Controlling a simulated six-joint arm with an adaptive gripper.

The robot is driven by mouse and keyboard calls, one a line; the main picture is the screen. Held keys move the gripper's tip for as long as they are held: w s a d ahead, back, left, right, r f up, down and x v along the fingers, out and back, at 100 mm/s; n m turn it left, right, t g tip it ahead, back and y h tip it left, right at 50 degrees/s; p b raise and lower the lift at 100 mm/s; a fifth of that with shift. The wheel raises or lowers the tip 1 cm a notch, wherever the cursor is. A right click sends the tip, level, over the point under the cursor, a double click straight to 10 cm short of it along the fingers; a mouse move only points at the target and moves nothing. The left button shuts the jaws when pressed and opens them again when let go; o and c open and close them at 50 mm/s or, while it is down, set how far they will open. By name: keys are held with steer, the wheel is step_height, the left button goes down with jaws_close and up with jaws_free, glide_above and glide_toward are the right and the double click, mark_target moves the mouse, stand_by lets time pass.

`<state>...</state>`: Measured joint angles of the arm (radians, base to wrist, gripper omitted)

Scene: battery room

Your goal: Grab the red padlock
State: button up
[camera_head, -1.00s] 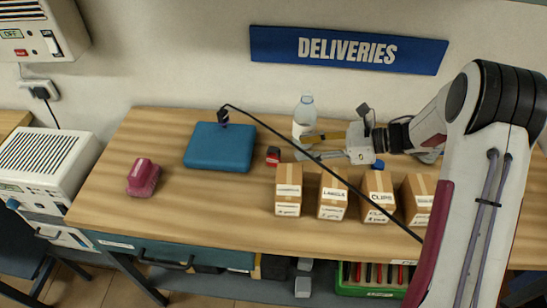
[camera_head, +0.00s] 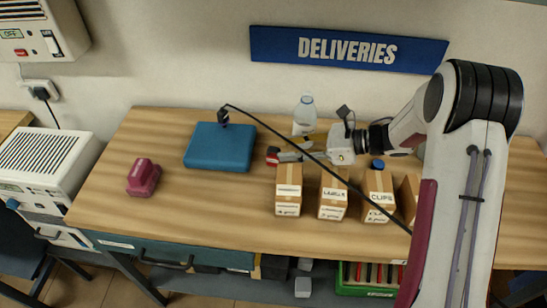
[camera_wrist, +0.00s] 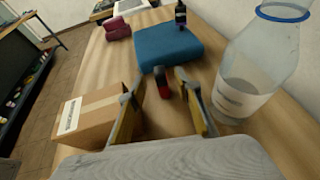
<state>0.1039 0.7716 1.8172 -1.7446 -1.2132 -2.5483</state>
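The red padlock (camera_head: 272,155), small with dark parts, is on the wooden table beside the blue folded item. My gripper (camera_head: 288,151) reaches in from the right, low over the table, with its tips at the padlock. In the wrist view the padlock (camera_wrist: 163,90) shows between or just beyond the two fingertips of my gripper (camera_wrist: 154,87). The fingers are apart with gaps on both sides of it. Whether either finger touches it cannot be told. A cable crosses near the gripper in the head view.
A clear bottle (camera_head: 304,116) stands behind the gripper, close to the right finger in the wrist view. Several cardboard boxes (camera_head: 288,190) stand in front. The blue item (camera_head: 220,148) and a maroon object (camera_head: 143,178) lie left. The front left tabletop is clear.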

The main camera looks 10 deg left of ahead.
mark_target(278, 149)
steer(key=shift+x, duration=1.55)
steer(key=shift+s, duration=0.1)
steer(key=shift+r, duration=0.1)
jaws_close()
